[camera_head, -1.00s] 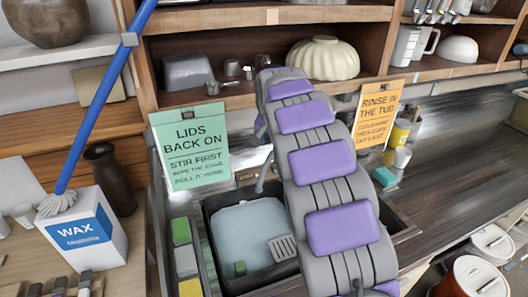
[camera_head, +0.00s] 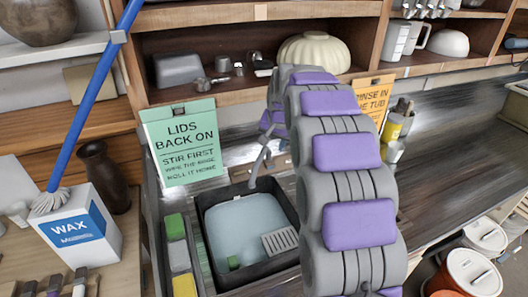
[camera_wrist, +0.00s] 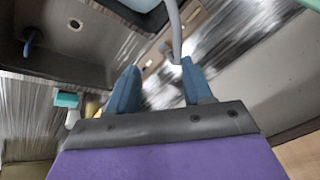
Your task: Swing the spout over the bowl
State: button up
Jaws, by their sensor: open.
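The grey spout (camera_head: 258,166) is a bent tube rising at the back of the sink, beside my arm in the head view. In the wrist view the spout (camera_wrist: 175,28) comes down from the top edge, and its lower end lies near the gap between my fingers, closer to the right one. My gripper (camera_wrist: 160,80) is open, with two blue fingers apart; I see no contact with the spout. In the head view my arm hides the fingers. A dark sink bowl (camera_wrist: 75,45) shows at upper left in the wrist view; my arm mostly covers that side in the head view.
A dark tub (camera_head: 207,240) with pale blue water and a grey grate stands left of my arm. A green sign (camera_head: 182,145) and an orange sign (camera_head: 375,98) hang behind. Buckets (camera_head: 470,270) stand at lower right. The right counter is mostly clear.

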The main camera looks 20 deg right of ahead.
jog(key=w+d+f+t+y+p, duration=0.2)
jog(key=d+f, duration=0.1)
jog(key=d, duration=0.1)
jog(key=m+t+b, duration=0.1)
send_near(261, 159)
jog(key=x, duration=0.7)
jog(key=shift+w+f, duration=0.15)
jog(key=shift+f, duration=0.1)
jog(key=shift+w+a+f, duration=0.1)
jog(key=shift+w+f, duration=0.35)
jog(key=shift+w, duration=0.05)
jog(key=shift+c, duration=0.2)
grip_shut()
